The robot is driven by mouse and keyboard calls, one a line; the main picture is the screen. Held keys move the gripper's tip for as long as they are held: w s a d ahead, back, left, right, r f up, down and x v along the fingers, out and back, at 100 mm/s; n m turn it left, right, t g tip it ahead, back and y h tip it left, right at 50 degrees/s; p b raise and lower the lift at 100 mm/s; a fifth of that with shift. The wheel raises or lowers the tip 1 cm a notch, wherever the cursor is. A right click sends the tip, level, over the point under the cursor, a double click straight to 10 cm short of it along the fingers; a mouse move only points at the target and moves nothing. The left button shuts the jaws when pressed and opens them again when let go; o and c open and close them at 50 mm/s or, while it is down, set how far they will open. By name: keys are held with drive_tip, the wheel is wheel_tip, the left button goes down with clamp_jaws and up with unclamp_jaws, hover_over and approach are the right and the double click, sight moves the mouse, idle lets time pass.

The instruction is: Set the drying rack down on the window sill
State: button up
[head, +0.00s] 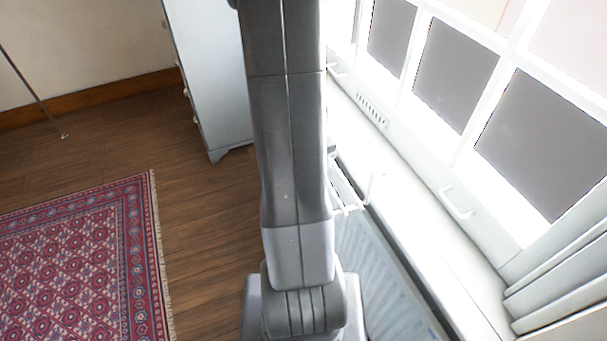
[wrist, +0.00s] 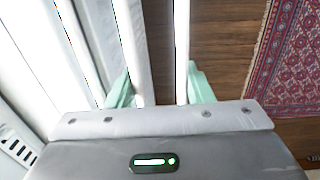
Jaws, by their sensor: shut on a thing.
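The white drying rack (head: 345,188) shows only in part in the head view, beside my arm at the room-side edge of the window sill (head: 407,205). The arm hides the rest of it and my gripper. In the wrist view, my gripper (wrist: 160,88) has its pale green fingers on either side of the rack's white bars (wrist: 182,50), shut on the rack. The bright white sill lies to the left there, washed out by light. I cannot tell whether the rack touches the sill.
A pale radiator (head: 380,265) stands below the sill. The window (head: 455,75) with its handles rises behind the sill. A white cabinet (head: 212,80) stands beyond my arm. A red patterned rug (head: 80,260) lies on the wooden floor at left. The visible sill looks clear.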

approach(353, 172)
drive_tip(key=shift+s+a+f, duration=0.5)
drive_tip(key=shift+a+f, duration=0.95)
drive_tip(key=shift+f, duration=1.1)
drive_tip(key=shift+w+d+f+b, duration=0.15)
drive_tip(key=shift+w+d+f, duration=0.1)
drive_tip(key=shift+d, duration=0.3)
drive_tip(key=shift+w+d+f+b, duration=0.15)
drive_tip(key=shift+d+f+b, duration=0.1)
drive_tip(key=shift+d, duration=0.3)
drive_tip(key=shift+w+d+f+b, duration=0.1)
drive_tip(key=shift+w+d+f, duration=0.15)
drive_tip(key=shift+d, duration=0.25)
drive_tip(key=o, duration=1)
drive_tip(key=r, duration=1.3)
drive_tip(key=shift+s+a+r+b, duration=0.15)
drive_tip(key=shift+a+r+b, duration=0.1)
drive_tip(key=shift+r+b, duration=0.15)
